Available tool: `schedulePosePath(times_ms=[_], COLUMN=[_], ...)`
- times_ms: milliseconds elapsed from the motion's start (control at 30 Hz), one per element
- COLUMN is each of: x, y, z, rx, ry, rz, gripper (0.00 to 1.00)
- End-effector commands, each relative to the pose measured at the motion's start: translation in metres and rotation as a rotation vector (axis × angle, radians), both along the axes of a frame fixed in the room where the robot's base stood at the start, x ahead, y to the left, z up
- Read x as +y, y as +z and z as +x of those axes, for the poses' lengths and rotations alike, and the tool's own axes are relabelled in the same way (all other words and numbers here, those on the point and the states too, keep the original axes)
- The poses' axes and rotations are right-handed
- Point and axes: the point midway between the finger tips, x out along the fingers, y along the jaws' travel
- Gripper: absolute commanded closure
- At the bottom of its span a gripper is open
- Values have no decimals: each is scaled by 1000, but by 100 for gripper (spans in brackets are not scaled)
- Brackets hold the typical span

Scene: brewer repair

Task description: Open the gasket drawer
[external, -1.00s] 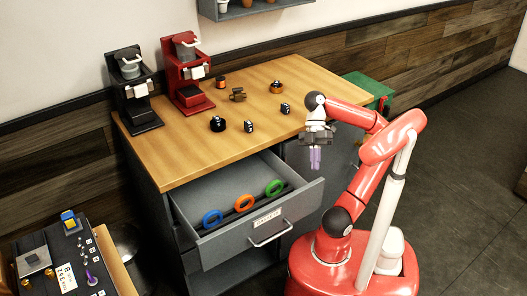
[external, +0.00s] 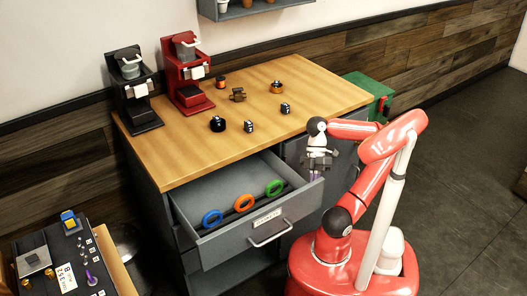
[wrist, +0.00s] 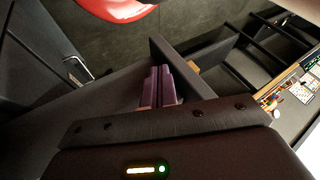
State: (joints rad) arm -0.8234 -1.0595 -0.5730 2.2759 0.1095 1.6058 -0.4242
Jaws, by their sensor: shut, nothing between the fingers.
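The gasket drawer (external: 222,243) is pulled out of the grey cabinet under the wooden worktop. It has a white label and a bar handle (external: 270,235) on its front. A blue ring (external: 212,218), an orange ring (external: 243,202) and a green ring (external: 274,188) lie inside it. My gripper (external: 314,175) is shut and empty, pointing down by the right front corner of the drawer. Its purple fingers (wrist: 160,88) sit close together in the wrist view, near a grey panel edge; I cannot tell whether they touch it.
The worktop (external: 190,165) carries a black brewer (external: 135,90), a red brewer (external: 187,75) and several small parts. A tool board (external: 62,255) stands at lower left. A green box (external: 375,92) is behind the worktop's right end. Open floor lies to the right.

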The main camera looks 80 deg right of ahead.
Motion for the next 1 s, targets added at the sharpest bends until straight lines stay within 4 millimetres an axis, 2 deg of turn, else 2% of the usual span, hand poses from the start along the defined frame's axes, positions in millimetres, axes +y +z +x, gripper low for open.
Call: schedulePosePath(times_ms=[267,600,1000], x=[0,30,29], y=[0,-1,3], z=[0,-30,-30], rx=[0,-1,0], ry=[0,0,0], rz=[0,-1,1], gripper=[100,100,100])
